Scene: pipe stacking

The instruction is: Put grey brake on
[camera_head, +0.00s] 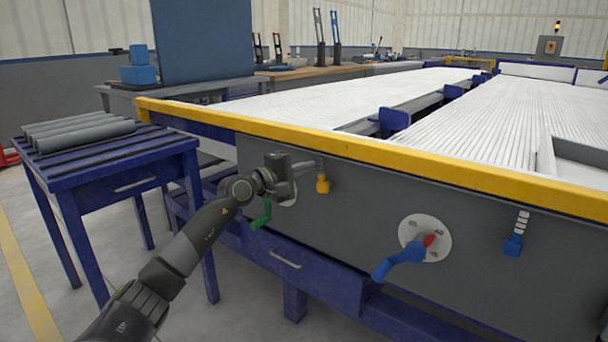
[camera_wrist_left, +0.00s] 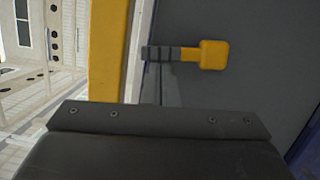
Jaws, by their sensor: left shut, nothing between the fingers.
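My left gripper (camera_head: 308,166) is at the grey front panel of the long table, shut and empty. It is next to a yellow knob (camera_head: 322,184), which hangs on a short stem. The left wrist view shows this knob (camera_wrist_left: 213,54) on a dark ribbed stem, with my gripper's dark body (camera_wrist_left: 160,125) below it. Whether the fingers touch the stem cannot be told. A green crank handle (camera_head: 262,216) hangs below my wrist, its mount partly hidden. No part stands out clearly as a grey brake. My right gripper is not in view.
A blue crank (camera_head: 398,259) on a white round plate and a blue knob (camera_head: 513,244) are farther right on the panel. A yellow rail (camera_head: 400,157) edges the table top. A blue side table (camera_head: 105,158) with several grey pipes stands at left.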

